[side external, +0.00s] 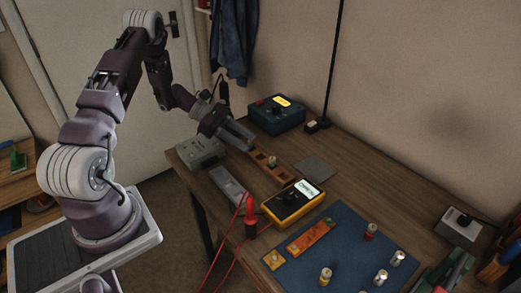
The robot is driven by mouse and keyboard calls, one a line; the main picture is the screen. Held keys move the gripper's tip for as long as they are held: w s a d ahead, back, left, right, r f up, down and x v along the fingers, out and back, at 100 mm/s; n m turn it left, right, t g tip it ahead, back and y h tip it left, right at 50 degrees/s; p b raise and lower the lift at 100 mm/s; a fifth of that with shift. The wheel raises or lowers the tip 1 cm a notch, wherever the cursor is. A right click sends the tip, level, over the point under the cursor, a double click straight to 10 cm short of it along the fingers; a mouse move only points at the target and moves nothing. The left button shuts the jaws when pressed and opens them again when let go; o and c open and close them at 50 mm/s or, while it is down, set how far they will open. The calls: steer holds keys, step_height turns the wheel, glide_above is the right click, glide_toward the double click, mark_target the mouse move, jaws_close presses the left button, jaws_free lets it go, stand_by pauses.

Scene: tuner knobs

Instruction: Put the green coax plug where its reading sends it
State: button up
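A small plug with a pale metal top and what looks like a green body (272,161) stands upright in a brown wooden block with holes (284,175). My gripper (246,140) is just left of and above the block, pointing toward it. It looks apart from the plug, and I cannot tell whether its fingers are open or shut. A yellow meter (292,201) with a lit white display stands in front of the block; its text is too small to read.
A grey tray (229,184), a grey box (201,152) and a red probe (250,216) with cables lie nearby. A grey plate (315,168) lies bare right of the block.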

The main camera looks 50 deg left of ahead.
steer(key=s+d+r+m+g+y, duration=0.25)
steer(key=s+d+r+m, duration=0.25)
steer(key=d+r+m, duration=0.4)
steer(key=s+d+r+m+g+y, duration=0.1)
steer(key=s+d+r+m+g, duration=0.3)
steer(key=d+r, duration=0.5)
steer(key=s+r+m+t+y, duration=0.2)
steer(key=s+r+m+y, duration=0.1)
steer(key=s+m, duration=0.3)
steer(key=s+r+m+t+y, duration=0.3)
steer(key=s+r+m, duration=0.1)
steer(key=s, duration=0.6)
steer(key=shift+s+d+m+y, duration=0.15)
steer(key=shift+s+m+y, duration=0.2)
steer(key=shift+m, duration=0.55)
